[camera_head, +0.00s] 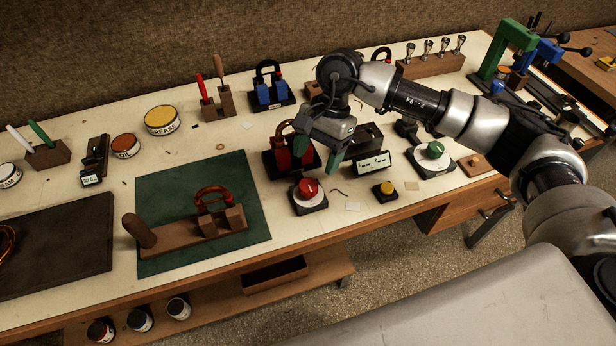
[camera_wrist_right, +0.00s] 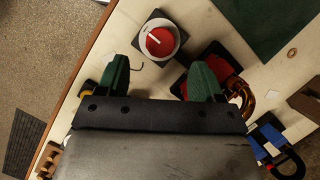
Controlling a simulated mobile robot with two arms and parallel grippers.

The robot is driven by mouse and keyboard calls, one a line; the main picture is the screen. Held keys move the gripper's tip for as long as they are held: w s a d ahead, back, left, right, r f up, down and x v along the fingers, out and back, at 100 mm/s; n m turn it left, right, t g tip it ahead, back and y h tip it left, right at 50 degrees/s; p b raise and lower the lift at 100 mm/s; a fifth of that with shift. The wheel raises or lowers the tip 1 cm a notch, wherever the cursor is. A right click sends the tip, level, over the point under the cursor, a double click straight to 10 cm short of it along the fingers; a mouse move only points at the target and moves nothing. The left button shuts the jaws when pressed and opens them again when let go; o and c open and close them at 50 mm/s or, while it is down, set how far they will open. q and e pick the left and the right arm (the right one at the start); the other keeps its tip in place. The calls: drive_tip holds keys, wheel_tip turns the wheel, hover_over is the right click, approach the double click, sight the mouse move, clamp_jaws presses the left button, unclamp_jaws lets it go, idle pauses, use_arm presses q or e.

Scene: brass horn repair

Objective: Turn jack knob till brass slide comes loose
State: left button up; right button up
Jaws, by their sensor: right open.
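A red knob (camera_head: 308,186) sits on a round white dial with a dark square base. It also shows in the right wrist view (camera_wrist_right: 160,41), with a white line across its top. Behind it stands a red jack (camera_head: 284,157) holding a brass slide, partly hidden by my right gripper; the slide's curved tube shows in the wrist view (camera_wrist_right: 243,99). My right gripper (camera_head: 318,154) is open and empty, above the bench by the red jack. In the wrist view its green fingertips (camera_wrist_right: 163,74) are apart, with the knob beyond them. My left gripper is not in view.
A small display (camera_head: 373,163), yellow button (camera_head: 384,188) and green knob (camera_head: 435,149) lie to the right. A blue jack (camera_head: 270,91) stands behind. A wooden fixture with a copper-coloured bow (camera_head: 212,192) lies on the green mat (camera_head: 165,186). The bench front edge is close to the knobs.

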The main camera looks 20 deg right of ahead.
sight(308, 186)
drive_tip(key=p+x, duration=0.1)
drive_tip(key=x, duration=0.5)
drive_tip(key=shift+s+a+f, duration=0.1)
drive_tip(key=shift+a+f, duration=0.1)
drive_tip(key=shift+f, duration=0.15)
drive_tip(key=c, duration=0.9)
